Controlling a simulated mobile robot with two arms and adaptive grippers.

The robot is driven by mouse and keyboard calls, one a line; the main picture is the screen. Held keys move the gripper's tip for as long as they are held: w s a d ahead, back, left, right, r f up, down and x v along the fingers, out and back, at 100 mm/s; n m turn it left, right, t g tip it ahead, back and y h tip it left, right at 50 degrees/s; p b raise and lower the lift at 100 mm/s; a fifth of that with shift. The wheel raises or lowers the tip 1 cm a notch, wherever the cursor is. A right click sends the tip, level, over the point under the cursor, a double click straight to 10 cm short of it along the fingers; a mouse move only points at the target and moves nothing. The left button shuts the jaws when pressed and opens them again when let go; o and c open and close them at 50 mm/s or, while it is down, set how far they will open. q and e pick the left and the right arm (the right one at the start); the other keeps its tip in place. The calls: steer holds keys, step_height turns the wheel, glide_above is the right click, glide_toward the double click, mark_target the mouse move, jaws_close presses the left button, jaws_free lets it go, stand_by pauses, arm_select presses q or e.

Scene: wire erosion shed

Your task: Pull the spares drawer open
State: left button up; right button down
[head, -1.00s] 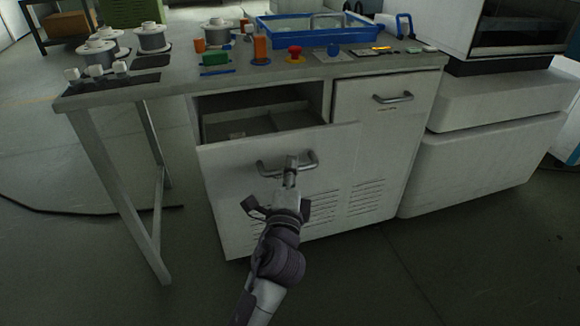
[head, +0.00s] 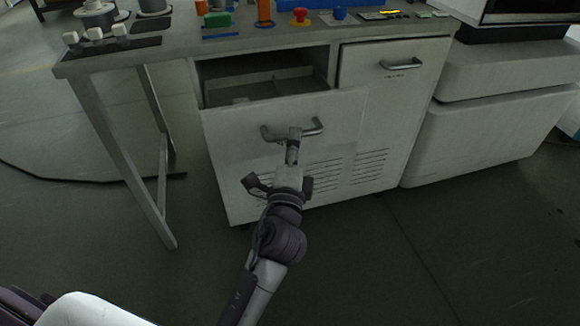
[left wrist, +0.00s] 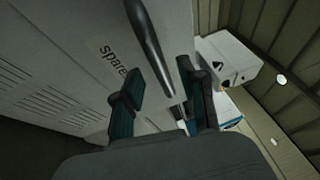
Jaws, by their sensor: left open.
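The spares drawer (head: 235,135) is a grey front on the left side of the bench cabinet. It stands partly open, and its inside shows above the front. Its curved metal handle (head: 310,129) is on the front. My left gripper (head: 293,140) is at the middle of this handle, with its jaws open. In the left wrist view the handle bar (left wrist: 150,45) runs between the two dark fingers of the gripper (left wrist: 160,75), apart from at least one of them. The drawer label (left wrist: 112,62) is partly hidden by a finger. My right gripper is not in view.
A closed cabinet door (head: 390,120) with its own handle (head: 401,64) is right of the drawer. The bench top (head: 365,32) holds a green block (head: 217,19), a red button (head: 300,16) and other small items. A bench leg (head: 112,150) stands left. The floor in front is free.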

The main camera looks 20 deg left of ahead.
arm_select(q)
steer(key=v, duration=0.9)
steer(key=shift+s, duration=0.15)
